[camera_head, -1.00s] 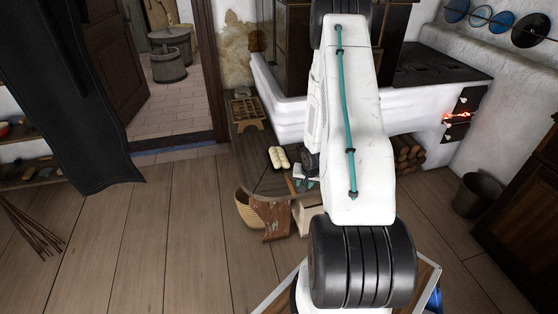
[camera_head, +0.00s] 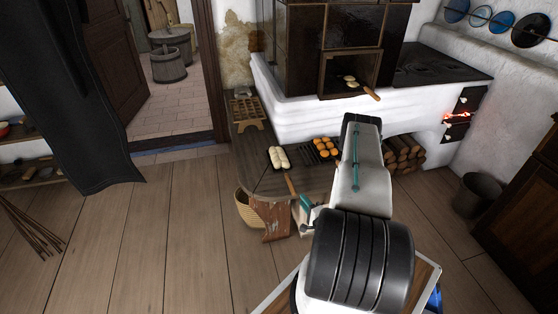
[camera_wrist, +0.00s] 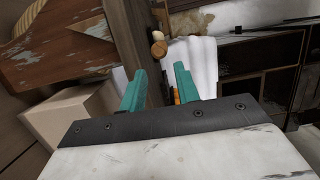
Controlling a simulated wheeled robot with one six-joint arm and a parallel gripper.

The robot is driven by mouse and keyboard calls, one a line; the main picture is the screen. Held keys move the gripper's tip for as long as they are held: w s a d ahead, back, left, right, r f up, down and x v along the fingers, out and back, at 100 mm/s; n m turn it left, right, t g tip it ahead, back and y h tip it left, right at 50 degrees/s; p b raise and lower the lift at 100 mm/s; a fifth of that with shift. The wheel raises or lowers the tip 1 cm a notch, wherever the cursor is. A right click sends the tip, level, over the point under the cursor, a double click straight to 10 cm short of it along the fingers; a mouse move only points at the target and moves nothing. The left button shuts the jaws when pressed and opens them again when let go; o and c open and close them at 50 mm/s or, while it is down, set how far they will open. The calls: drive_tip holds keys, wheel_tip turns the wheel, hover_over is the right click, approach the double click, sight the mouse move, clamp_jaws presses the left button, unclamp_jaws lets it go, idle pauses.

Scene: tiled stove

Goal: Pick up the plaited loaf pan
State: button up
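The plaited loaf pan (camera_head: 271,164) is dark and lies on the bench, with pale plaited loaves (camera_head: 279,156) in it. A wooden handle (camera_head: 290,185) reaches from it towards my gripper (camera_head: 304,203), whose teal fingers are low beside the bench's front edge. In the wrist view my gripper (camera_wrist: 159,88) is open, its fingers apart with nothing held between them. A round-ended wooden handle (camera_wrist: 158,46) shows just beyond the fingertips, apart from them. I cannot see the pan's body clearly in the wrist view.
A rack of orange buns (camera_head: 325,146) lies right of the pan. A wooden mould (camera_head: 245,112) sits farther back on the bench (camera_head: 255,178). A basket (camera_head: 246,208), a worn board (camera_head: 272,220) and a box (camera_wrist: 70,115) stand in front.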

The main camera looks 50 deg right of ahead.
sight(291, 187)
drive_tip(key=x, duration=1)
drive_tip(key=shift+w+a+r, duration=0.1)
drive_tip(key=shift+w+a, duration=0.05)
drive_tip(key=shift+w, duration=0.1)
clamp_jaws()
